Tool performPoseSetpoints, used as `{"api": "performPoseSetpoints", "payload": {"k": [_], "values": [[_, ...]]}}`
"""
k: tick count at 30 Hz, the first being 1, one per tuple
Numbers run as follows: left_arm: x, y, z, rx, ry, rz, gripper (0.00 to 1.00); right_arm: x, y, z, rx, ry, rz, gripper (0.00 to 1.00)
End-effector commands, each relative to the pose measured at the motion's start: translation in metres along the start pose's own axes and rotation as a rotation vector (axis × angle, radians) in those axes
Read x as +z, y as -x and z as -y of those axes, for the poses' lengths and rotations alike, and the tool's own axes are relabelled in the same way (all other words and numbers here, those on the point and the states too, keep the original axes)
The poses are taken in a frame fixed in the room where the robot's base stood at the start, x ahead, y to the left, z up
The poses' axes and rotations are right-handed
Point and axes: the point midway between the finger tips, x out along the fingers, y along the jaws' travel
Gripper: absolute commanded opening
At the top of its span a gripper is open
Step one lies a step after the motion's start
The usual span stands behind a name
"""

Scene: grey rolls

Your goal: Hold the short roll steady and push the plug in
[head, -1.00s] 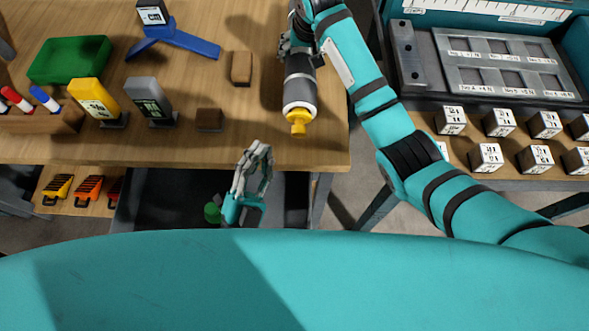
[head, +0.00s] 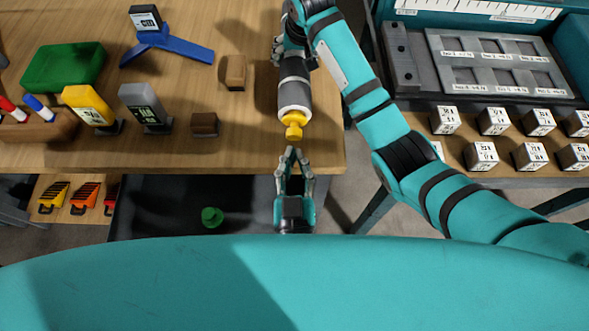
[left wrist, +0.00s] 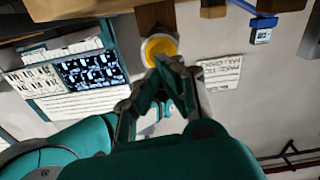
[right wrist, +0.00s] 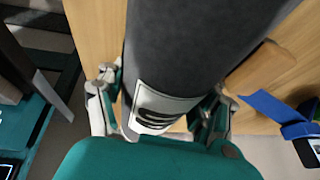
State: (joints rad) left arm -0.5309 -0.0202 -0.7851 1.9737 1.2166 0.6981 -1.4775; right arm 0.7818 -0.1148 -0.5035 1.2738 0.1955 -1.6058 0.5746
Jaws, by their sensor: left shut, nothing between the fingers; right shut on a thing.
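The short roll (head: 296,92) is grey with a white end and lies near the right edge of the wooden table. The yellow plug (head: 293,124) sits at its near end, with part of it sticking out. My right gripper (head: 283,52) is shut around the roll's far part; in the right wrist view the grey roll (right wrist: 190,45) fills the space between its fingers. My left gripper (head: 291,152) is shut and empty, just in front of the plug and in line with it. In the left wrist view the plug (left wrist: 159,46) is just beyond the fingertips; contact is unclear.
Left on the table are a green block (head: 65,68), a blue stand (head: 168,47), yellow and grey bottles and small brown blocks. A dark bin with a green piece (head: 211,216) is below the table edge. Labelled cubes (head: 482,155) sit on the right table.

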Motion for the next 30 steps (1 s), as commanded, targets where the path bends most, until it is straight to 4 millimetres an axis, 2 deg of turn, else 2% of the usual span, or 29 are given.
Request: {"api": "performPoseSetpoints", "payload": {"k": [3,9,30], "values": [[0.0,-0.013,0.0,0.001,0.0,-0.002,0.0,-0.001,0.001,0.0,0.0,0.0,-0.002,0.23],[0.0,-0.025,0.0,0.0,-0.001,-0.001,0.0,-0.001,0.001,0.0,0.0,0.0,-0.002,0.23],[0.0,-0.031,0.0,0.001,-0.001,-0.001,0.0,-0.001,0.001,0.0,0.0,0.0,-0.002,0.23]]}}
